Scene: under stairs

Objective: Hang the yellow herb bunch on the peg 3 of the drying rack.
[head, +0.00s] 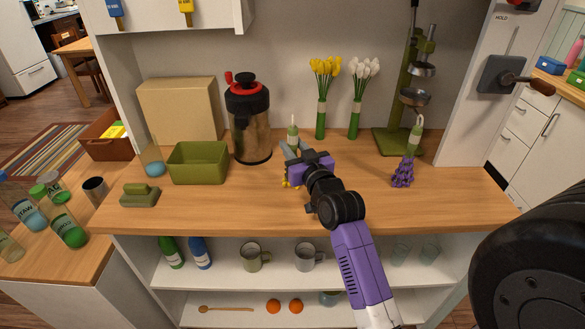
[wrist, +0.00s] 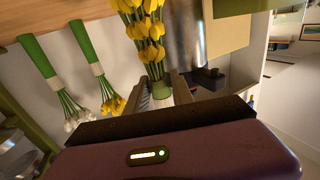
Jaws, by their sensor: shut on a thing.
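The yellow herb bunch (wrist: 146,38) is between the two fingers of my gripper (wrist: 161,92) in the wrist view, heads pointing up in that picture. Its green stem end (wrist: 157,70) is at the fingers. In the head view my gripper (head: 294,152) is above the middle of the wooden counter. The bunch's pale green top with a loop (head: 293,133) rises above the fingers, and some yellow heads show below; the rest is hidden by my gripper. I cannot make out a drying rack with numbered pegs in either view.
A purple herb bunch (head: 403,172) is on the counter at the right, before a green stand (head: 409,80) with metal cups. Two flower bunches, yellow (head: 325,70) and white (head: 362,72), stand behind my gripper. A dark canister (head: 250,125) and green bin (head: 198,165) are left.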

